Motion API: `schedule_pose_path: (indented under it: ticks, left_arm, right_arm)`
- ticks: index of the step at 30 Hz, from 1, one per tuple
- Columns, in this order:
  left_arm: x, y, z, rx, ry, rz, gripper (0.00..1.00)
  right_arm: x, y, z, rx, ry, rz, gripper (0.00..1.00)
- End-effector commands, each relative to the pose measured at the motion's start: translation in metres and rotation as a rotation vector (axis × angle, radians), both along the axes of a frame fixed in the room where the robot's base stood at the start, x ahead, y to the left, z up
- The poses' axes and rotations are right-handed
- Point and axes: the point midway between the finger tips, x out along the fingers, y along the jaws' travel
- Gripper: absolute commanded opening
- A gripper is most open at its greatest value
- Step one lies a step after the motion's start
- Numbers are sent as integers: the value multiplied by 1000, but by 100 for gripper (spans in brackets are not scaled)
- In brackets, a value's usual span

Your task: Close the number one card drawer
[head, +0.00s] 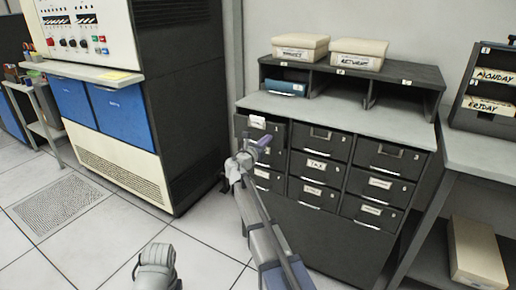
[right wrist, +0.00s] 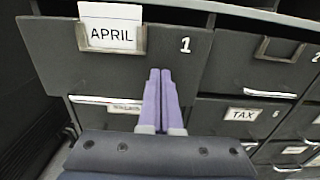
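The number one card drawer (head: 245,125) is the top left drawer of a dark card cabinet. Its front stands out past the drawers beside and below it, so it is partly open. In the right wrist view its dark front (right wrist: 160,58) fills the upper left, with a "1" and an APRIL card (right wrist: 110,35) in its metal holder. My right gripper (head: 265,140) is at the lower right of that front; its purple fingers (right wrist: 160,72) are together and empty, pointing at the front below the "1". I cannot tell whether they touch it. My left gripper is not in view.
Other drawers, such as the TAX drawer (right wrist: 240,118), look shut. Two boxes (head: 300,46) sit on the cabinet's top shelf. A computer cabinet (head: 180,90) stands to the left, and a side table (head: 480,150) to the right. Tiled floor is free in front.

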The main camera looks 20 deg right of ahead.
Motion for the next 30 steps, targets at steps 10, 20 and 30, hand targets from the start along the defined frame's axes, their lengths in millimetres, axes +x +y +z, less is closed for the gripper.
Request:
schedule_pose_path:
  ticks: [10, 20, 30]
  left_arm:
    - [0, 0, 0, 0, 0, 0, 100]
    - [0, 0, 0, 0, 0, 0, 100]
    - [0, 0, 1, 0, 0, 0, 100]
  right_arm:
    - [29, -36, 0, 0, 0, 0, 0]
    - [35, -43, 1, -2, 0, 1, 0]
    - [35, -44, 2, -5, 0, 1, 0]
